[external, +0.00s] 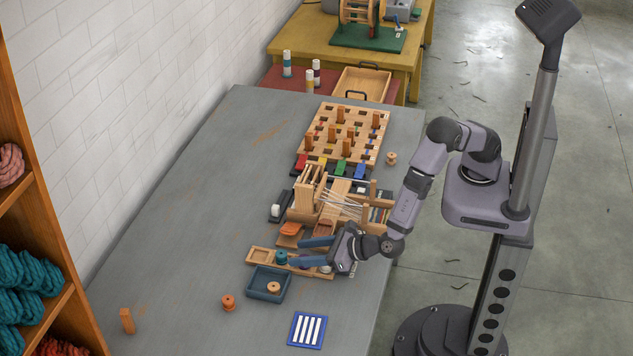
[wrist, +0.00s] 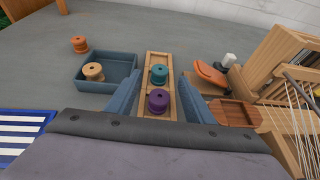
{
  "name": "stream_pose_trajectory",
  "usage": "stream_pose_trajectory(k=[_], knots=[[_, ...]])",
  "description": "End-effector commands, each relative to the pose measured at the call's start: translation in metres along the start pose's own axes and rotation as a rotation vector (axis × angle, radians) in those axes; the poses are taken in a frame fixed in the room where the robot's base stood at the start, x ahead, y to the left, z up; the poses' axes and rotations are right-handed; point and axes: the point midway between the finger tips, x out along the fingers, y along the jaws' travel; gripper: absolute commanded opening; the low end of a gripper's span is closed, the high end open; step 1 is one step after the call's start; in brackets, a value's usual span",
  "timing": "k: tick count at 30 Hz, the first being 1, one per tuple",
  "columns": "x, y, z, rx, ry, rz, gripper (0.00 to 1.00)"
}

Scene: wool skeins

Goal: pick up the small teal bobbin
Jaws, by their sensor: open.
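The small teal bobbin (external: 281,257) stands upright in a long narrow wooden tray (external: 258,255). In the wrist view the teal bobbin (wrist: 159,73) sits in the middle of the tray (wrist: 158,57), with a purple bobbin (wrist: 158,101) nearer my gripper's palm. My gripper (external: 295,252) is open and empty, reaching over the tray from the right. In the wrist view its two blue fingers (wrist: 160,82) lie left and right of the tray, with both bobbins between their lines. I cannot tell how high the fingers are above the tray.
A blue bin (external: 251,289) holding a pale bobbin (external: 273,287) stands beside the tray. An orange bobbin (external: 228,302) and a striped mat (external: 307,330) lie nearby. A small wooden loom (external: 309,189) and orange shuttle (external: 290,229) stand on the other side. The table's left side is mostly clear.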

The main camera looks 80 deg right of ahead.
Motion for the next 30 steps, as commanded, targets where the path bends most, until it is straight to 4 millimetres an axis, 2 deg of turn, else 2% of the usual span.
stream_pose_trajectory(k=[13, 23, 28, 29, 30], knots=[[0.046, 0.000, 0.003, 0.000, 0.001, -0.002, 0.48], [0.051, 0.001, 0.002, 0.000, 0.000, 0.000, 0.48], [0.051, 0.001, 0.002, 0.000, 0.000, 0.000, 0.09], [0.051, 0.001, 0.002, 0.000, 0.000, 0.000, 0.04], [0.051, 0.001, 0.002, 0.000, 0.000, 0.000, 0.04]])
